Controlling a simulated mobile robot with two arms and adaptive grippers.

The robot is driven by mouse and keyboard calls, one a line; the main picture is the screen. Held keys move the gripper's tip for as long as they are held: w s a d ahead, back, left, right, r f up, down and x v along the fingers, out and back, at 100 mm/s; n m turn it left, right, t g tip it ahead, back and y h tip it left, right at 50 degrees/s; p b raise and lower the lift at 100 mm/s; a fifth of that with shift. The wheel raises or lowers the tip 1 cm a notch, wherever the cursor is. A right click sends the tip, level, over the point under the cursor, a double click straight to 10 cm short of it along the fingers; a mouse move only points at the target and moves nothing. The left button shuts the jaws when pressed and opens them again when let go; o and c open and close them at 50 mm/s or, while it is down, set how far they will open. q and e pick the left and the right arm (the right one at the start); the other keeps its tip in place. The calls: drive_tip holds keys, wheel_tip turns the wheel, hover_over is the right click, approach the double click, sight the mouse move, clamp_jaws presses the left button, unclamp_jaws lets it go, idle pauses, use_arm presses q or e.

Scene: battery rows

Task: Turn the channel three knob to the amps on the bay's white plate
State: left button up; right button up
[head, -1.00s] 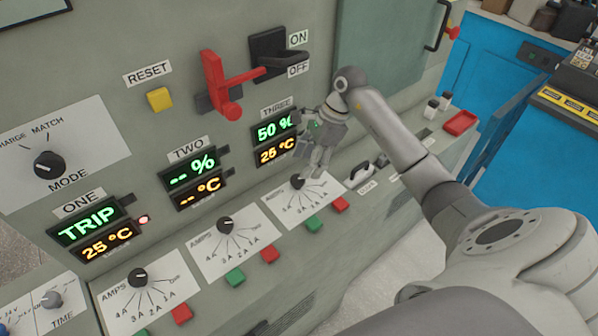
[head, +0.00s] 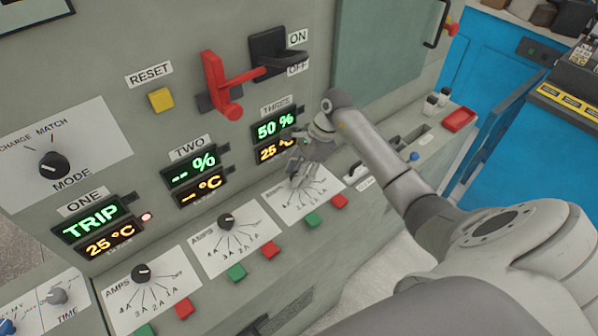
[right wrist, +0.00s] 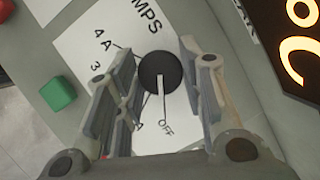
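The channel three white plate (head: 326,197) lies on the sloping ledge under the THREE displays, which read 50 % and 25 °C. In the right wrist view its round black knob (right wrist: 160,72) shows with the AMPS, 4 A, 3 and OFF marks. A pale line runs from the knob towards OFF. My right gripper (head: 298,174) is over this plate and hides the knob in the head view. In the right wrist view the right gripper (right wrist: 165,68) is open, with one finger on each side of the knob; contact cannot be told. My left gripper is not in view.
Channel two's knob (head: 225,221) and channel one's knob (head: 141,272) sit on similar plates to the left. Green (head: 312,220) and red (head: 339,201) buttons lie just below the channel three plate. A red lever (head: 222,85) sticks out above.

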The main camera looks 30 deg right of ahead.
drive_tip(key=shift+c, duration=0.7)
drive_tip(key=shift+d+f+m+b, duration=0.1)
drive_tip(key=shift+f+m+b, duration=0.15)
drive_tip(key=shift+b, duration=0.45)
drive_tip(key=m+t+b, duration=0.1)
drive_tip(key=m+b, duration=0.1)
drive_tip(key=b, duration=0.1)
drive_tip(key=shift+m+h, duration=0.25)
drive_tip(key=shift+h, duration=0.05)
drive_tip(key=m+b, duration=0.1)
drive_tip(key=m+t+b, duration=0.1)
drive_tip(key=m, duration=0.1)
drive_tip(key=shift+s+a+r+m+h, duration=0.1)
drive_tip(key=shift+a+r+m+h, duration=0.1)
drive_tip(key=shift+m+h, duration=0.15)
drive_tip(key=m+h+b, duration=0.1)
drive_tip(key=m, duration=0.2)
drive_tip(key=shift+m+t+b, duration=0.25)
drive_tip(key=shift+t+b, duration=0.1)
drive_tip(key=shift+t, duration=0.05)
drive_tip(key=m+h+b, duration=0.1)
drive_tip(key=m, duration=0.1)
drive_tip(key=m+h+b, duration=0.1)
drive_tip(key=m, duration=0.1)
drive_tip(key=shift+a, duration=0.2)
drive_tip(key=shift+r+m+h+b, duration=0.1)
drive_tip(key=shift+m+h+b, duration=0.65)
drive_tip(key=shift+m, duration=0.95)
